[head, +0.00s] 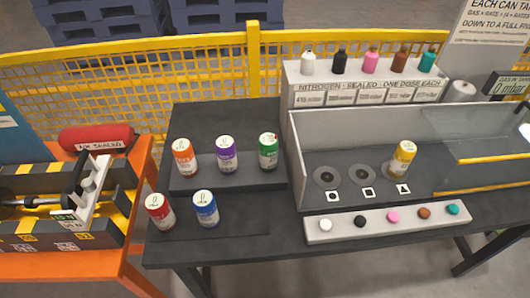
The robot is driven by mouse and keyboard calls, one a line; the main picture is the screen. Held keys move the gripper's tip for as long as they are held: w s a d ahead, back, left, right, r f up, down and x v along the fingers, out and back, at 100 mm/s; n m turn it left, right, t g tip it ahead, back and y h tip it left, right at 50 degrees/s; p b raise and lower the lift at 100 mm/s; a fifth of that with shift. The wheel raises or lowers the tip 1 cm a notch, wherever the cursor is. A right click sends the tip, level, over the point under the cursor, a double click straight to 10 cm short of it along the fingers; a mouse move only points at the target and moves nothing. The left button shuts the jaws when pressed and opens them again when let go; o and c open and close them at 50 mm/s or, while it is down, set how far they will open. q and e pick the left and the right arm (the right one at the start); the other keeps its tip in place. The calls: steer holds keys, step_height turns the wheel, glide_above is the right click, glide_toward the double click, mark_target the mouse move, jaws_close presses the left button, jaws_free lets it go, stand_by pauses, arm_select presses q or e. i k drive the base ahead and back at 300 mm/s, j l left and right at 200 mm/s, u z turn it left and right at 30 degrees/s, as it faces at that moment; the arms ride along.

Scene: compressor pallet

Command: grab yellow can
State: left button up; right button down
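The yellow can (402,158) stands upright inside the clear-walled bay on the right half of the dark table, at the rightmost of three round spots, behind the triangle mark (403,189). It has a white band and a pale top. Its surroundings are open toward the front and above. Neither of my grippers shows in the head view.
Orange (184,157), purple (226,154) and green (268,151) cans stand on a raised step; red (160,211) and blue (205,208) cans stand lower. A strip of coloured buttons (388,221) lies before the bay. Bottles stand on a white dispenser (366,85) behind.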

mark_target(405, 151)
steer(key=z, duration=1.25)
